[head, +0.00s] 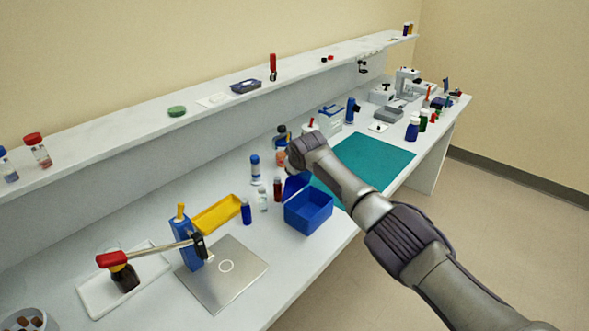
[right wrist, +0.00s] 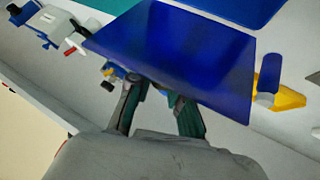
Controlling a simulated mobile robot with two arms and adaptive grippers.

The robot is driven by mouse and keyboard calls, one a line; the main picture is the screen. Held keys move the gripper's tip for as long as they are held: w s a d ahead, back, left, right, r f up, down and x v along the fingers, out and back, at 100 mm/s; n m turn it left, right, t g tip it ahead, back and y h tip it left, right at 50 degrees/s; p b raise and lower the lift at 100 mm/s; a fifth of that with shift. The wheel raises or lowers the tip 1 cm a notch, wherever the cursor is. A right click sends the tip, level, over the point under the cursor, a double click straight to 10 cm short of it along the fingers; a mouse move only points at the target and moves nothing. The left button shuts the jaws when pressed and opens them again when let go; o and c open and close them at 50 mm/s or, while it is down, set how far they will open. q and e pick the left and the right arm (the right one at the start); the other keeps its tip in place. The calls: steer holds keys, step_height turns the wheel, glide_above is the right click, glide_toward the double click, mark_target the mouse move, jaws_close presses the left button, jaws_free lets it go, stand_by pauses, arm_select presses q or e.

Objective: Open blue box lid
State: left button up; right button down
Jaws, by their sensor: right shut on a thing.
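The blue box (head: 312,223) stands on the bench near its front edge, and I can see into it from above. Its blue lid (head: 293,186) is raised and tilted at the box's back left side. In the right wrist view the lid (right wrist: 175,55) is a broad flat blue panel covering much of the picture. My right gripper (right wrist: 160,105) is shut on the lid, with its fingertips partly hidden behind the panel. In the head view my right arm reaches over from the right, and the gripper (head: 291,168) is mostly hidden. My left gripper is in neither view.
Small bottles (head: 256,168) and a yellow tray (head: 217,214) stand left of the box. A teal mat (head: 375,160) lies clear to its right. A metal plate (head: 235,270) and a blue stand (head: 186,243) are at the front left.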

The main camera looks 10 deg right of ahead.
steer(key=shift+a+f, duration=0.1)
steer(key=shift+a, duration=0.15)
steer(key=c, duration=1.4)
jaws_free()
steer(key=shift+c, duration=0.2)
steer(key=o, duration=0.4)
steer(key=shift+w+a+f, duration=0.15)
steer(key=shift+c, duration=0.2)
steer(key=v, duration=1.2)
